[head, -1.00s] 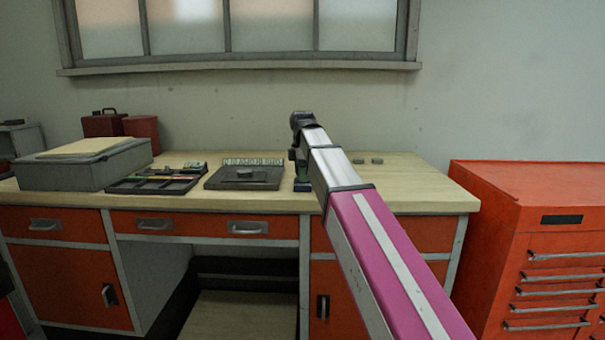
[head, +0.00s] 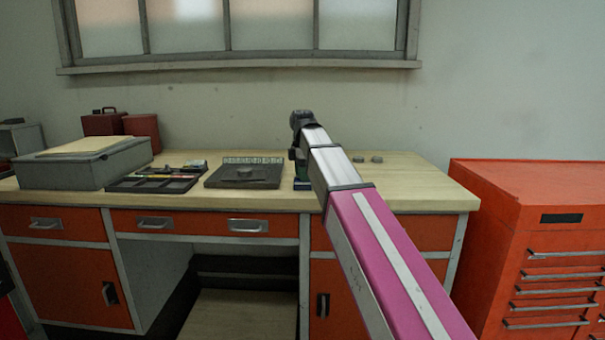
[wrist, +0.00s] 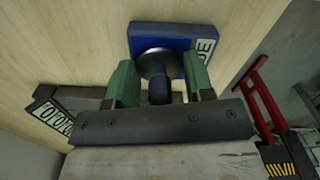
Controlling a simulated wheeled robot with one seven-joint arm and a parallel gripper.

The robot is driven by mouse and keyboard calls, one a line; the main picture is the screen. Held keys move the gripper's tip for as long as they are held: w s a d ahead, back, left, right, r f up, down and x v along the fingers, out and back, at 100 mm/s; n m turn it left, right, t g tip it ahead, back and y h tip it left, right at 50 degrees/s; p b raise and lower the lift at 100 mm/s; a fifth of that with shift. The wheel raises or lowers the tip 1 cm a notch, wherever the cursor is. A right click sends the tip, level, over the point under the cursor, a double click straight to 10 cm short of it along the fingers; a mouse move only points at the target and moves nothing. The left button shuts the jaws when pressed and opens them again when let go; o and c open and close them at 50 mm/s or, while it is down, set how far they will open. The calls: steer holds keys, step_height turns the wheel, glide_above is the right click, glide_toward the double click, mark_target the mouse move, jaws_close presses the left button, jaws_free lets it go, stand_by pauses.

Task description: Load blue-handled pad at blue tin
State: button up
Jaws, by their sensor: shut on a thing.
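In the wrist view, my gripper (wrist: 159,90) has its two green fingers shut on the dark blue handle of the pad (wrist: 160,91). The pad's round metal disc (wrist: 152,60) faces away from me, over the near part of the blue tin (wrist: 165,37). I cannot tell whether the disc touches the tin. The tin has a white label with dark letters on its right side, partly cut by my finger. In the head view, my gripper (head: 301,178) is low over the bench, right of the dark plate; my own arm hides most of it and the tin.
A dark plate (head: 215,180) with a grey block (head: 243,173) lies left of my gripper. Further left are a tool tray (head: 125,186) and a grey box (head: 60,175). Two small grey pieces (head: 376,159) lie at the back right. The bench (head: 430,190) is otherwise clear there.

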stand_by(0.3)
steer(key=shift+r, duration=3.5)
